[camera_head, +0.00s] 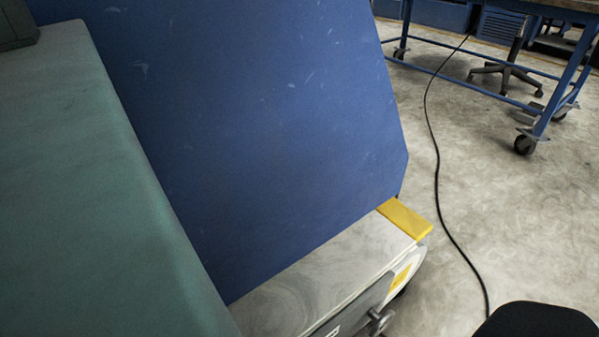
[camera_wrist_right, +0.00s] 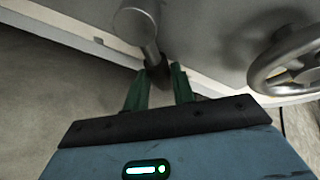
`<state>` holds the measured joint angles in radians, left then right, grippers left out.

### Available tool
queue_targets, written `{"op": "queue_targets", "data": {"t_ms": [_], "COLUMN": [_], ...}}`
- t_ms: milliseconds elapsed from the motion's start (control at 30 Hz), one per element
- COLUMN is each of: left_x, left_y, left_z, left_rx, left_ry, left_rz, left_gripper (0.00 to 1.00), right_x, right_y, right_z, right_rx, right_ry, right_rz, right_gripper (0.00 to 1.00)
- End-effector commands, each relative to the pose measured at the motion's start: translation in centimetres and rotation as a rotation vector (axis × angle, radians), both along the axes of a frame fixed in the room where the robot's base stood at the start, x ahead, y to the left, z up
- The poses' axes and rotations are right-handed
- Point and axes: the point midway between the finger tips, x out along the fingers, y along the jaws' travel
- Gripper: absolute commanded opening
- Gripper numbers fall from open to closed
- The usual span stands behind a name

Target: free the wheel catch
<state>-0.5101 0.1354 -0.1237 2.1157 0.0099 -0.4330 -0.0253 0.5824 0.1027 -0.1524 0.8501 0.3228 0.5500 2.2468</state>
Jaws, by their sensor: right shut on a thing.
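In the right wrist view my right gripper (camera_wrist_right: 160,80) has its two green fingers closed around the dark end of a short metal lever (camera_wrist_right: 150,50). The lever has a round grey head and sits against a pale grey panel; it may be the wheel catch, but I cannot tell for sure. A metal handwheel (camera_wrist_right: 285,65) is to the right of the gripper, apart from it. In the head view a small metal knob (camera_head: 379,321) shows at the lower edge of the white base. Neither gripper shows in the head view.
A large blue panel (camera_head: 260,130) stands on the white base (camera_head: 320,275), beside a green surface (camera_head: 90,200). A yellow block (camera_head: 405,218) is at the base's corner. A black cable (camera_head: 436,170) crosses the open floor. A blue wheeled table (camera_head: 545,120) stands at the back right.

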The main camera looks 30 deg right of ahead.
Motion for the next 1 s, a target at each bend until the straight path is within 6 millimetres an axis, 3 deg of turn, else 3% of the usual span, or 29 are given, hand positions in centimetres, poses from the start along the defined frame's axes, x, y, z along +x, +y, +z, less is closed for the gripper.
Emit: {"op": "queue_targets", "data": {"t_ms": [33,500,533,667,1000], "left_x": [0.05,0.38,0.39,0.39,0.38], "left_y": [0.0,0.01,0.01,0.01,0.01], "left_z": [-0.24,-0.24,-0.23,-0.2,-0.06], "left_rx": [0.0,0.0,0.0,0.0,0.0], "left_ry": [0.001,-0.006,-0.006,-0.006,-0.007], "left_rz": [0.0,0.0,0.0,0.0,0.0], "left_gripper": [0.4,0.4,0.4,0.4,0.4], "right_x": [0.75,0.78,0.78,0.66,0.13], "right_y": [0.64,0.56,0.56,0.41,0.18], "right_z": [0.43,0.48,0.48,0.41,0.31], "right_rx": [0.014,0.023,0.023,0.022,0.017], "right_ry": [-0.027,-0.027,-0.027,-0.022,-0.013], "right_rz": [0.004,0.003,0.003,0.001,0.0], "right_gripper": [0.0,0.0,0.26,0.43,0.46]}}
